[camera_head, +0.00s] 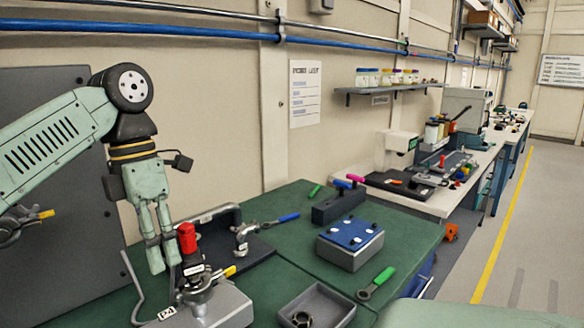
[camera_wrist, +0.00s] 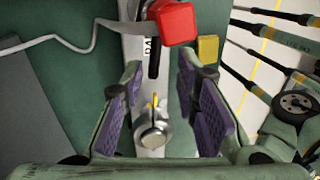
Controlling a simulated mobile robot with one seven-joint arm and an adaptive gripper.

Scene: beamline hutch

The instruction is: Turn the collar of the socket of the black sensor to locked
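My gripper (camera_head: 164,262) points down over the left part of the green bench. In the wrist view its purple-padded fingers (camera_wrist: 160,110) stand wide apart with nothing held. Below and between them is a round metal fitting (camera_wrist: 153,135) with a yellow mark, on a pale labelled strip; I cannot tell if it is the socket collar. A red-capped upright part (camera_head: 187,238) with a dark lower part and white label stands just right of the fingers; the red block also shows in the wrist view (camera_wrist: 176,23). Which part is the black sensor is unclear.
A grey fixture base (camera_head: 225,308) labelled P4 with a yellow-tipped lever (camera_head: 229,271) stands close by. A bent grey cable (camera_head: 133,290) rises at left. A grey tray (camera_head: 335,313) with rings, a blue-topped box (camera_head: 350,260) and a green-handled tool (camera_head: 377,283) lie right.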

